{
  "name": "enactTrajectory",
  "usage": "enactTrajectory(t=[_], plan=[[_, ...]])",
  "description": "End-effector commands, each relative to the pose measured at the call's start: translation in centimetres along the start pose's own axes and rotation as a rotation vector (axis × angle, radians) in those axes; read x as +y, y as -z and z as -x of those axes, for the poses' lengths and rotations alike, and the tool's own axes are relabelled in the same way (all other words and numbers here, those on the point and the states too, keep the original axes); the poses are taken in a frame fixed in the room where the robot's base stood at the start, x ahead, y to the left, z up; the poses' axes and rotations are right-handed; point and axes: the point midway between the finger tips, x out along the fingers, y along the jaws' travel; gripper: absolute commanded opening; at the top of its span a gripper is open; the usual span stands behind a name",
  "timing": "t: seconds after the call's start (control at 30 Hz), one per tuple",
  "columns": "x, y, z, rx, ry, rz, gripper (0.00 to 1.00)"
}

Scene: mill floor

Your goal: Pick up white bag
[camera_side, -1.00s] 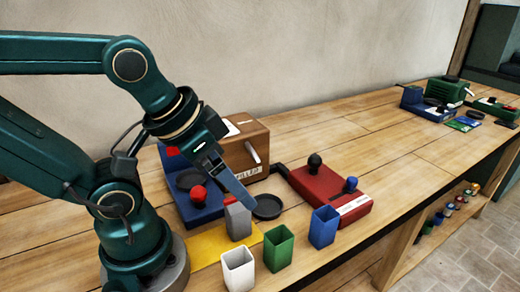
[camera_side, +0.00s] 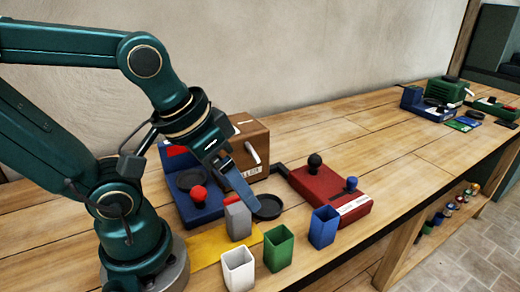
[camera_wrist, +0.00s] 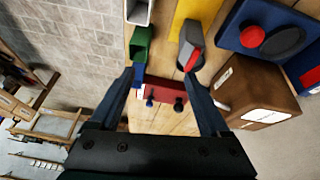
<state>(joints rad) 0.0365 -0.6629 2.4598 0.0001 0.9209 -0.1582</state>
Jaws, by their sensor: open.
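The white bag (camera_side: 238,270) stands upright and open-topped near the front of the bench in the side view. In the wrist view only part of the white bag (camera_wrist: 138,10) shows at the top edge. My gripper (camera_side: 254,207) is behind and above it in the side view, near the grey bag, and apart from the white bag. In the wrist view my gripper (camera_wrist: 161,76) has its two fingers spread, with nothing held between them.
A green bag (camera_side: 278,248) and a blue bag (camera_side: 323,227) stand right of the white one. A red device (camera_side: 330,192), blue device (camera_side: 203,212) and brown box (camera_side: 252,150) stand farther back.

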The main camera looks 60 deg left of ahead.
Motion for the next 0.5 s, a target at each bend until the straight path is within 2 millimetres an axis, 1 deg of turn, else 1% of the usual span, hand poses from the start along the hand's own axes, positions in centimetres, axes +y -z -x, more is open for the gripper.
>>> enactTrajectory(t=[0.17, 0.3, 0.5], plan=[[1.9, -1.5, -1.9, -0.191, 0.0, 0.012, 0.8], [3.2, -3.2, -3.2, -0.322, 0.022, -0.025, 0.8], [4.1, -4.8, -4.2, -0.416, 0.043, -0.101, 0.8]])
